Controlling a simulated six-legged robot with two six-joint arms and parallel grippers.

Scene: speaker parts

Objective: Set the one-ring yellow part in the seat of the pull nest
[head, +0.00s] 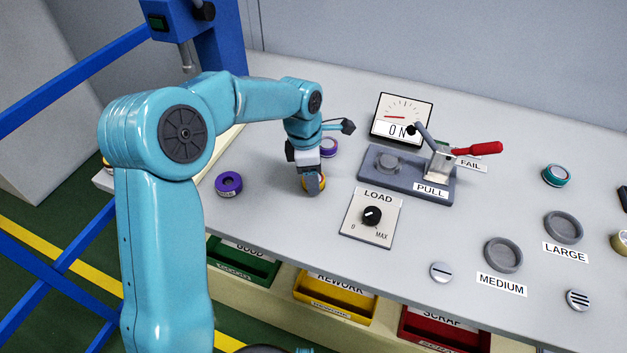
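A yellow part (323,184) with a reddish face stands on the table left of the load panel, mostly hidden by my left gripper (314,188). The gripper points down with its fingers at the part. One finger covers the near side, so I cannot tell whether it is closed on the part. The part's ring count is hidden. The pull nest (408,186) is a grey block to the right, with a round seat (388,162) that looks empty. Its red-handled lever (478,149) points right. A yellowish part (621,242) is cut off at the right edge. My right gripper is not in view.
Purple parts (229,184) (329,147) lie on both sides of the gripper. The load panel (385,232) with its knob and the meter (402,118) flank the nest. Medium (503,254) and large (563,227) seats and a teal part (557,175) are at right. Bins hang below the front edge.

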